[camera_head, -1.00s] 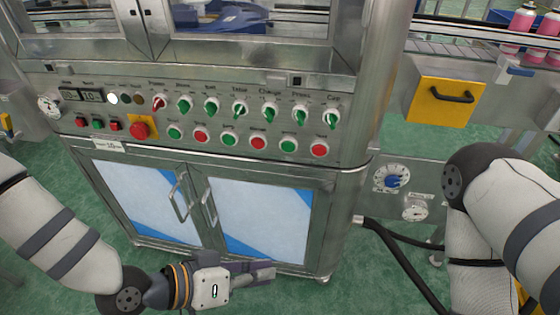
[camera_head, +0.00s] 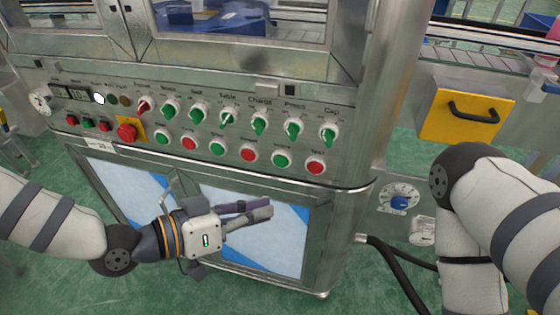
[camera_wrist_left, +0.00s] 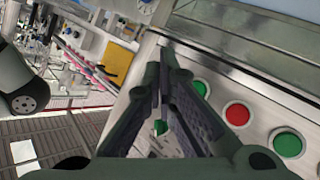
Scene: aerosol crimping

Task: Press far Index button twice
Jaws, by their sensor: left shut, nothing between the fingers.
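The control panel has a lower row of round buttons, alternating green and red. Its right end has a red button (camera_head: 249,154), a green button (camera_head: 282,160) and a red button (camera_head: 316,164). Their labels are too small to read surely, so I cannot tell which is the far Index button. My left gripper (camera_head: 270,208) is shut and empty, in front of the cabinet doors below this row, apart from the buttons. In the left wrist view the fingers (camera_wrist_left: 165,55) are in front of the panel, with a green button (camera_wrist_left: 289,143) and a red button (camera_wrist_left: 238,113) at right. My right gripper is out of view.
Above the buttons is a row of selector knobs (camera_head: 228,117). A red emergency stop on a yellow plate (camera_head: 127,132) sits at the left. Black hoses run low beside the cabinet.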

